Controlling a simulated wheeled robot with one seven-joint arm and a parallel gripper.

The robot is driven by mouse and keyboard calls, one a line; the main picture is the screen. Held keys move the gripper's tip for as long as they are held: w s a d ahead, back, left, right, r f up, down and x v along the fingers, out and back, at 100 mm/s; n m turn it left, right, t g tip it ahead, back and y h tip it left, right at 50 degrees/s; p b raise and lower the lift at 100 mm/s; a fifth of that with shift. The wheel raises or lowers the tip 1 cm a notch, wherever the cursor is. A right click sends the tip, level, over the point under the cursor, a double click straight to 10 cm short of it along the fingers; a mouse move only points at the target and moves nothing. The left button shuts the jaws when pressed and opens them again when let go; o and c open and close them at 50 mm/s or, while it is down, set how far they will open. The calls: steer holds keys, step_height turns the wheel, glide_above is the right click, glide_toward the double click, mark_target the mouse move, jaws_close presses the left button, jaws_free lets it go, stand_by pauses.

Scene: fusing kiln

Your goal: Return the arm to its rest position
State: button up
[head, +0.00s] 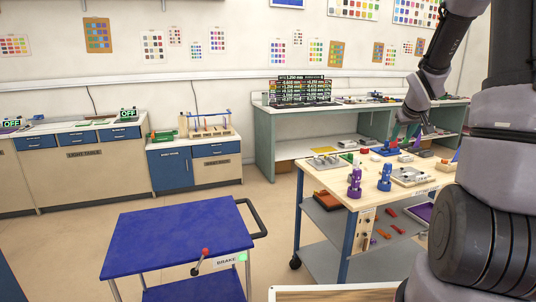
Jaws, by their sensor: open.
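My arm comes down from the top right of the head view, its dark grey links bent. My gripper (417,128) is small and partly lost against the clutter behind it. It hangs pointing down over the back part of the wooden-topped cart (328,178). It is open, and I see nothing held in it. A green thing shows close by the fingertips, but I cannot tell whether they touch.
The cart bears a purple bottle (354,181), a blue bottle (384,177) and several small parts. A blue brake cart (180,234) stands at the front left. A long bench (315,106) is behind. Open floor (268,205) lies between the carts.

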steer(key=s+a+r+m, duration=0.3)
steer(key=s+a+r, duration=0.7)
steer(key=s+r, duration=0.2)
steer(key=s+a+r+y, duration=0.1)
steer(key=s+a+y, duration=0.1)
steer(key=s+a, duration=0.3)
steer(key=s+a+r+m+y, duration=0.1)
steer(key=s+a, duration=0.4)
steer(key=s, duration=0.7)
steer(key=shift+s+a+r+y, duration=0.3)
steer(key=shift+r+y, duration=0.3)
steer(key=shift+r, duration=0.2)
